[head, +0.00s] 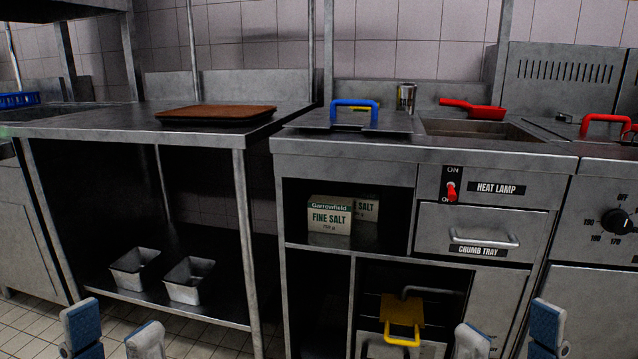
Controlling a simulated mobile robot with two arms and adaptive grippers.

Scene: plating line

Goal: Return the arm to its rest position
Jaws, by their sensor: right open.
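My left gripper (114,335) shows at the bottom left of the head view. Its two blue-and-grey fingers stand apart with nothing between them. My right gripper (509,335) shows at the bottom right. Its two fingers also stand apart and are empty. Both grippers are in front of the steel units and touch nothing that I can see. The rest of both arms is out of view below the picture.
A steel table (60,125) bears a brown-topped tray (215,112); two metal tins (188,280) stand on its lower shelf. The right counter has a blue-handled lid (390,122), a red-handled pan (485,111), salt boxes (329,215) and a yellow handle (402,325) below.

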